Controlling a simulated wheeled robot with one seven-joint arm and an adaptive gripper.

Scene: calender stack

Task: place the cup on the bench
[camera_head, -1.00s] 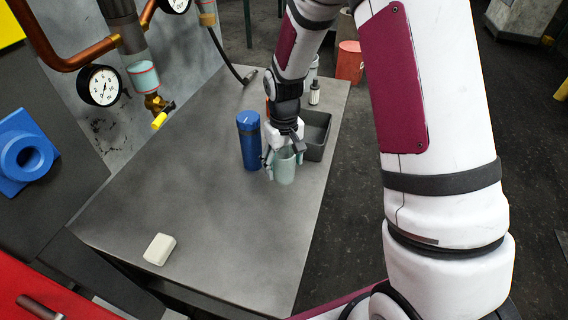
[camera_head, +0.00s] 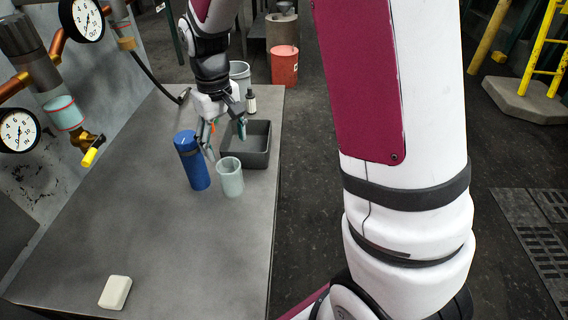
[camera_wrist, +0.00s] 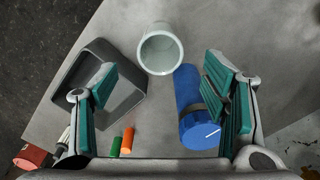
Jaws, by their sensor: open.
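The pale mint cup (camera_head: 230,178) stands upright on the grey metal bench (camera_head: 150,215), just in front of the grey tray. It also shows in the wrist view (camera_wrist: 160,50), with its open mouth toward the camera. My gripper (camera_head: 222,132) is open and empty, above and behind the cup and apart from it. In the wrist view, its two green-padded fingers (camera_wrist: 160,95) are spread wide, and the cup is beyond their tips.
A blue bottle (camera_head: 191,161) stands close to the cup's left. The grey open tray (camera_head: 262,158) is behind it. A white block (camera_head: 115,292) lies at the bench's front left. Orange and green items (camera_wrist: 127,140) show in the wrist view. The front of the bench is largely clear.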

